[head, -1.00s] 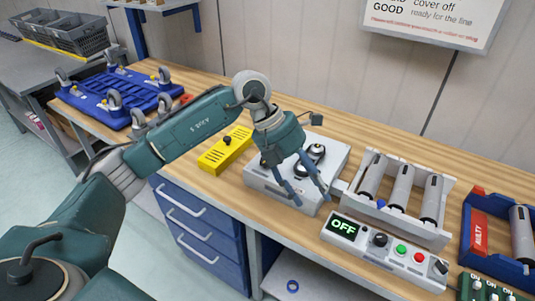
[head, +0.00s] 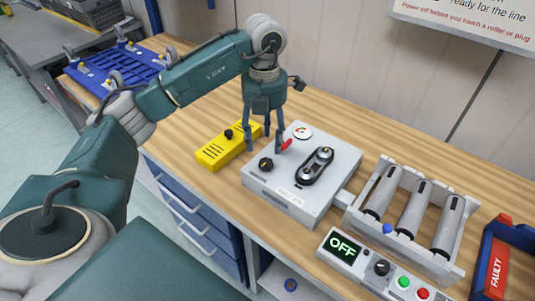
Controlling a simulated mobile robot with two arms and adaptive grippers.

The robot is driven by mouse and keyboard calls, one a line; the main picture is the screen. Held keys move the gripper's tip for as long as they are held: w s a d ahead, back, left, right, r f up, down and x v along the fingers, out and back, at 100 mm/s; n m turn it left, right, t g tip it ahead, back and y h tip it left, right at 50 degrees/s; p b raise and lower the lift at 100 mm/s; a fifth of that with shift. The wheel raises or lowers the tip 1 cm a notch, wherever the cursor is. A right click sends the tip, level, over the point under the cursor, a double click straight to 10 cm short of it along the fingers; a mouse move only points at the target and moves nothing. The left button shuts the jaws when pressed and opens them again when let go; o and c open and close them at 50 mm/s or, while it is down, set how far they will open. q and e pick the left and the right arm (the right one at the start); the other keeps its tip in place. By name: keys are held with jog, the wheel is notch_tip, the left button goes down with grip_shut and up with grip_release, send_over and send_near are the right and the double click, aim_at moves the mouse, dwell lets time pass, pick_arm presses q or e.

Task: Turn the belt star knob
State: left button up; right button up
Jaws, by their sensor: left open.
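A light grey box (head: 285,200) sits on the wooden bench. Its top carries a black knob (head: 266,163), a round gauge (head: 302,132), a red pointed part (head: 285,146) and a black belt on two pulleys (head: 317,166). The black knob looks like the star knob, but its shape is too small to be sure. My left gripper (head: 263,148) points down with its fingers apart, above the box's back left part and close to the knob. I cannot tell whether it touches the knob. Nothing shows between the fingers. My right gripper is not in view.
A yellow box with a black knob (head: 214,155) lies left of the grey box. A white roller frame (head: 451,272) and a control panel reading OFF (head: 342,250) stand to the right. A red FAULTY bin (head: 494,270) is at the far right. A blue rack (head: 110,72) is back left.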

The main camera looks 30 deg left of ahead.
aim_at(266, 162)
pick_arm(q)
notch_tip(266, 162, down, 5)
jog(key=shift+f+p, duration=0.1)
jog(key=shift+p, duration=0.55)
notch_tip(266, 162, down, 3)
jog(key=shift+w+r+p, duration=0.15)
jog(key=shift+r+p, duration=0.05)
jog(key=shift+p, duration=0.1)
jog(key=shift+c, duration=0.6)
jog(key=c, duration=1)
jog(key=shift+c, duration=0.2)
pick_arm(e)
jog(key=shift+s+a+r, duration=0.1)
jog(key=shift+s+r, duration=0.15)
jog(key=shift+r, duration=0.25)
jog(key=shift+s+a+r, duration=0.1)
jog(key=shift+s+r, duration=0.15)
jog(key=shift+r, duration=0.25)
